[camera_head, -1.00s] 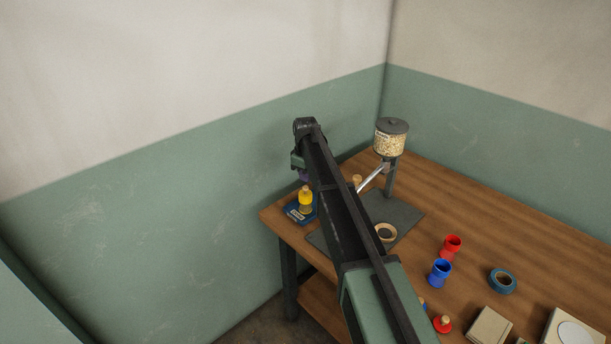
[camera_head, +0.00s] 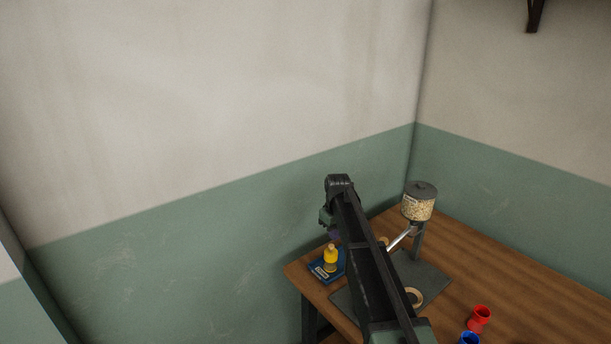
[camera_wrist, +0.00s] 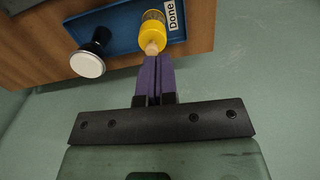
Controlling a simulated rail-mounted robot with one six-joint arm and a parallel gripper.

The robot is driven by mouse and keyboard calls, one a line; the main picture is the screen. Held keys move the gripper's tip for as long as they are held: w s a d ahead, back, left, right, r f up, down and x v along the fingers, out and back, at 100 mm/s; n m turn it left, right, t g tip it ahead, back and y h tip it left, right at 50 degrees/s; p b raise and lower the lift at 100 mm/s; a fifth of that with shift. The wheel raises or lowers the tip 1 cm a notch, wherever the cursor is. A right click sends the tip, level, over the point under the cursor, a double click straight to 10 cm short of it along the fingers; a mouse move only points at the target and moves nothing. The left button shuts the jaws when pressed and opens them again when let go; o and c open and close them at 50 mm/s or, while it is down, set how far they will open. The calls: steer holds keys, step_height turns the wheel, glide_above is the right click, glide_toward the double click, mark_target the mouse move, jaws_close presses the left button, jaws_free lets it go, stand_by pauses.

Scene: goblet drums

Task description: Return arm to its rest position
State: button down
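My gripper (camera_wrist: 154,80) has purple fingers that lie together with only a thin dark line between them, so it looks shut and empty. In the head view, my gripper (camera_head: 335,234) is partly hidden by my arm at the table's far left corner. A yellow goblet drum (camera_head: 330,258) with a wooden knob stands on a blue tray (camera_head: 317,271). In the wrist view, the yellow drum (camera_wrist: 153,30) is just beyond my fingertips, its knob towards them; whether they touch is unclear. The blue tray (camera_wrist: 118,35) carries a "Done" label.
A black piece with a white round end (camera_wrist: 87,63) shows beside the yellow drum. Red (camera_head: 480,318) and blue (camera_head: 469,339) cups stand lower right. Walls rise behind the table.

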steer(key=s+m, duration=0.5)
steer(key=s, duration=2.8)
steer(key=shift+s+r+m, duration=0.15)
steer(key=shift+s+m, duration=0.05)
steer(key=shift+m, duration=0.2)
